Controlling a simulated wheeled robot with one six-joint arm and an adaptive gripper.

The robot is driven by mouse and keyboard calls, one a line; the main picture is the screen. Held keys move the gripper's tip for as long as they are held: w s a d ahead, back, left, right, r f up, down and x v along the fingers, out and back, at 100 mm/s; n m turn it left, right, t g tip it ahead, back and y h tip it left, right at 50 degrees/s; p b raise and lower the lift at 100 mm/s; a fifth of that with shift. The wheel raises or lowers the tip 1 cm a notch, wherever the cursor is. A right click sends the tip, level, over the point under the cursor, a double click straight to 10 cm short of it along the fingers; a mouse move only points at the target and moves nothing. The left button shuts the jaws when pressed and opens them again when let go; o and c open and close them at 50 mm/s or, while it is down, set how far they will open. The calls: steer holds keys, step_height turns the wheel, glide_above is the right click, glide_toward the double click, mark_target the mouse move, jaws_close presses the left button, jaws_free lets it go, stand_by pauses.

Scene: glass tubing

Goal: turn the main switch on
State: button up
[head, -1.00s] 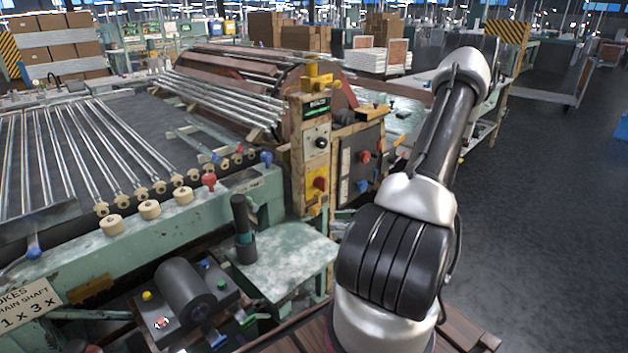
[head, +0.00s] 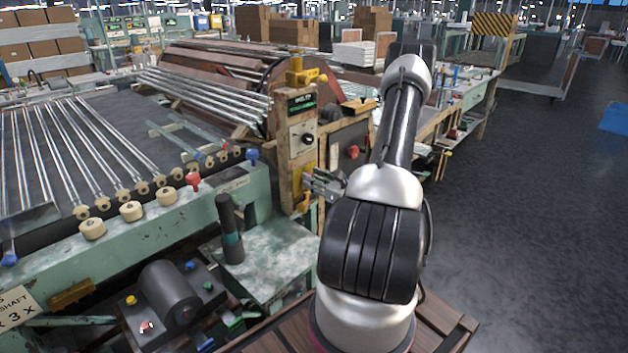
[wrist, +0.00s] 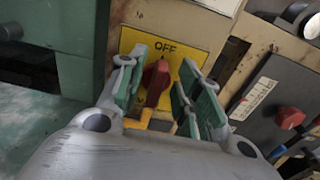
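The main switch is a red rotary knob (wrist: 157,82) on a yellow plate (wrist: 186,42) in the wrist view. The word OFF stands above it, and the knob's handle points up toward that word. Lettering lower on the plate is mostly covered. My gripper (wrist: 164,64) is open, with its green-padded fingers to the left and right of the knob. Gaps show on both sides, so it does not look gripped. In the head view, my gripper (head: 323,185) is at the lower part of the wooden control post (head: 282,150) and hides the knob.
A dark panel (wrist: 275,95) with another red knob (wrist: 290,117) is right of the switch. Higher on the post are a black dial (head: 307,138) and a small green display (head: 301,101). A green bench top (head: 270,265) with a dark upright cylinder (head: 230,228) lies below left.

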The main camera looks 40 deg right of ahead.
steer(key=shift+w, duration=0.15)
jaws_close()
steer(key=shift+m, duration=0.3)
steer(key=shift+w+d+f+m, duration=0.1)
steer(key=shift+d+f+m, duration=0.2)
steer(key=shift+m, duration=2.6)
steer(key=shift+s+d+f+m, duration=0.1)
steer(key=shift+d+f+m, duration=0.15)
steer(key=shift+m, duration=2.65)
steer(key=shift+w+d+f+m, duration=0.1)
steer(key=shift+d+f+m, duration=0.2)
steer(key=shift+m, duration=2.6)
